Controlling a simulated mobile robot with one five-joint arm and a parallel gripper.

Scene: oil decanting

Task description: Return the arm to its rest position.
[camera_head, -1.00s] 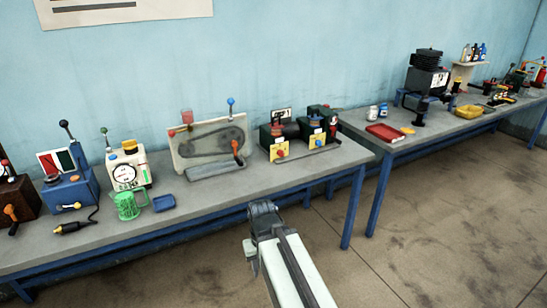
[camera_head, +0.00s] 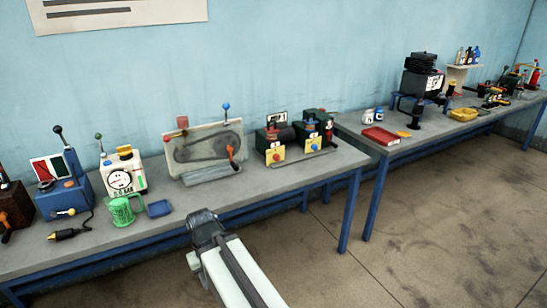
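My arm reaches up from the bottom of the picture, with its dark end, my gripper (camera_head: 204,217), in front of the near edge of the left bench. The fingers are too small and turned too far away to show whether they are open or shut. I see nothing held. The green mug (camera_head: 122,211) stands on the bench to the left of my gripper, apart from it. A small blue tray (camera_head: 159,208) lies just right of the mug.
The left bench (camera_head: 262,190) holds several machines, including a white gauge box (camera_head: 122,181) and a belt-drive panel (camera_head: 187,153). A second bench on the right holds a red tray (camera_head: 380,136) and a yellow bowl (camera_head: 463,114). The floor (camera_head: 440,210) at right is clear.

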